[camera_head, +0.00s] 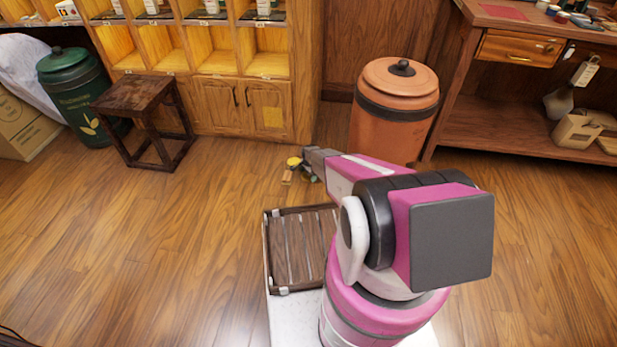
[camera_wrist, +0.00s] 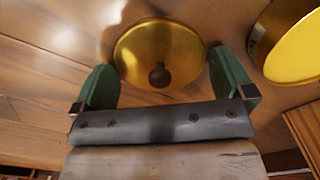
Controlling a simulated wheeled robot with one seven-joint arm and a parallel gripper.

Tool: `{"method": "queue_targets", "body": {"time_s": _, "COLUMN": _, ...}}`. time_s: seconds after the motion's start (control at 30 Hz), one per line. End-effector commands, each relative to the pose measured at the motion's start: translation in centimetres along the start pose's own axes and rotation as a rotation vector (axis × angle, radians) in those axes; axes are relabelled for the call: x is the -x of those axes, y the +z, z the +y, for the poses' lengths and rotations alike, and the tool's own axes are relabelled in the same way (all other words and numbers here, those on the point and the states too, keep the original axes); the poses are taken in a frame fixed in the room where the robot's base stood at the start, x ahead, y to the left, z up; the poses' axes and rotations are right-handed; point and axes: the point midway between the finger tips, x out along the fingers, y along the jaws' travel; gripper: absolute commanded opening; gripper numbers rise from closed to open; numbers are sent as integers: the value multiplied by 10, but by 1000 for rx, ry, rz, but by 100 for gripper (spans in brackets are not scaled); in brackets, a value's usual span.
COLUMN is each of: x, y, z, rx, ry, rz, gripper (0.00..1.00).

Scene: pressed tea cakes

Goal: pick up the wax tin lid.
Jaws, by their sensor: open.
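The wax tin lid, a round brass-coloured disc with a dark knob (camera_wrist: 160,50), lies on the wooden floor in the wrist view. My gripper (camera_wrist: 160,66) is open, its two green fingers apart on either side of the lid's near part. Nothing shows clamped between them, and I cannot tell whether they touch the lid. A brass tin with a bright yellow top (camera_wrist: 297,50) is to the right of the lid, cut off by the picture edge. In the head view the yellow top (camera_head: 293,161) shows beside my gripper (camera_head: 308,172); the lid is not clear there.
A slatted wooden tray (camera_head: 267,250) is in front, left of my arm. A large terracotta jar (camera_head: 385,130) stands behind my arm. A dark stool (camera_head: 140,95), a green canister (camera_head: 75,90) and a shelf cabinet (camera_head: 235,105) are at the back left. Floor to the left is free.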

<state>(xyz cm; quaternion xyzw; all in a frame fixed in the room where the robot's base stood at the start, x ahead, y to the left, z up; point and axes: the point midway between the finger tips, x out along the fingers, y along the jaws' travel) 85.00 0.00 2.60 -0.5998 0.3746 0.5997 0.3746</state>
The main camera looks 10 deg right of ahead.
Motion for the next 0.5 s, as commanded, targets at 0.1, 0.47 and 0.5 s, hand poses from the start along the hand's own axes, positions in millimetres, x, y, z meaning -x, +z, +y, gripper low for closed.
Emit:
{"method": "queue_targets", "body": {"time_s": 0.1, "x": 1, "y": 0, "z": 0, "rx": 0, "ry": 0, "rz": 0, "gripper": 100}}
{"method": "queue_targets", "body": {"time_s": 0.47, "x": 1, "y": 0, "z": 0, "rx": 0, "ry": 0, "rz": 0, "gripper": 69}}
{"method": "queue_targets", "body": {"time_s": 0.5, "x": 1, "y": 0, "z": 0, "rx": 0, "ry": 0, "rz": 0, "gripper": 69}}
